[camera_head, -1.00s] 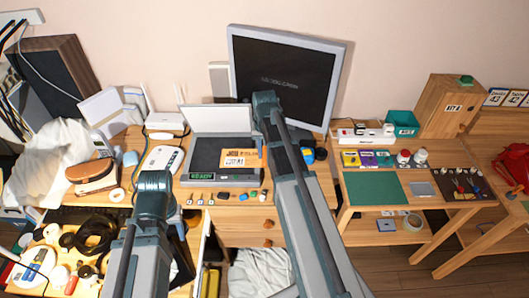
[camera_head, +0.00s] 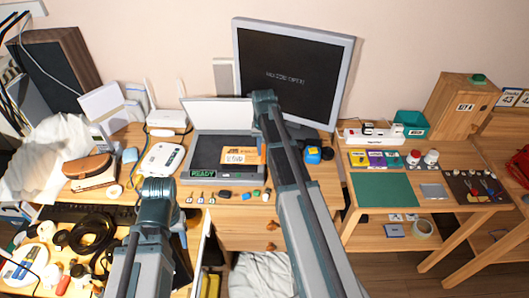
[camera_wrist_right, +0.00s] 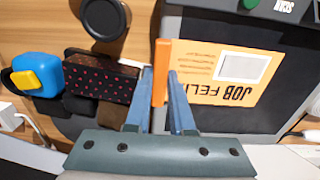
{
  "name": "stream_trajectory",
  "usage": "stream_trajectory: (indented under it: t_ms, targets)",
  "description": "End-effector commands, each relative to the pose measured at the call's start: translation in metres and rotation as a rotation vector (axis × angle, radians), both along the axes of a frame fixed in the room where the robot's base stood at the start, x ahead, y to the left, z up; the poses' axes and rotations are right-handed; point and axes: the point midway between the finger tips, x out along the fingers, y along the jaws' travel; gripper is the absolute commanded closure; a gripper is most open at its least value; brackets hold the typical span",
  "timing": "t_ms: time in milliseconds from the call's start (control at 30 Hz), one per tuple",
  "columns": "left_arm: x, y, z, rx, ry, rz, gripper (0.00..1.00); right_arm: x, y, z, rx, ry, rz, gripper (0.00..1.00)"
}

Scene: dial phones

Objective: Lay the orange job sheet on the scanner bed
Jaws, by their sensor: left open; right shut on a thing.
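The orange job sheet (camera_head: 238,145) shows over the dark bed of the scanner (camera_head: 203,150), whose lid is raised; I cannot tell if it touches the bed. In the right wrist view the job sheet (camera_wrist_right: 205,80) has black print and a pale panel. My right gripper (camera_wrist_right: 160,78) is shut on its orange edge, and the sheet extends to the right over dark scanner surface. In the head view my right arm hides those fingertips. My left gripper (camera_head: 157,190) is in front of the scanner, to the left, away from the sheet; its fingertips are hidden.
A monitor (camera_head: 293,70) stands behind the scanner. Several small items lie along the desk's front edge. A blue and yellow item (camera_head: 313,155) is right of my right arm. A white device (camera_head: 162,158) stands left of the scanner. A green mat (camera_head: 384,190) lies on the right table.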

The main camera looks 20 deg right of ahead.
Motion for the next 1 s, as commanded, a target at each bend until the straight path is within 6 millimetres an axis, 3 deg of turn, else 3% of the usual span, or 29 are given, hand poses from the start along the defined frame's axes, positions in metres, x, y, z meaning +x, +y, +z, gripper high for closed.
stream_trajectory:
  t_ms: [100,467,500,700,1000]
  targets:
    - [0.0,0.0,-0.0124,0.0,0.0,0.0,0.5,-0.0003,0.0,-0.0124,0.0,0.0,0.0,1.0]
    - [0.0,0.0,-0.0143,0.0,0.0,0.0,0.5,-0.0005,-0.0002,-0.0143,0.0,0.0,0.0,1.0]
    - [0.0,0.0001,-0.0143,0.0,0.0,0.0,0.5,-0.0005,-0.0002,-0.0143,0.0,0.0,0.0,0.77]
    - [0.0,0.0001,-0.0143,0.0,0.0,0.0,0.5,-0.0005,-0.0003,-0.0143,0.0,0.0,0.0,0.44]
    - [0.0,0.0,-0.0143,0.0,0.0,0.0,0.5,-0.0011,-0.0016,-0.0143,-0.003,0.001,-0.002,0.44]
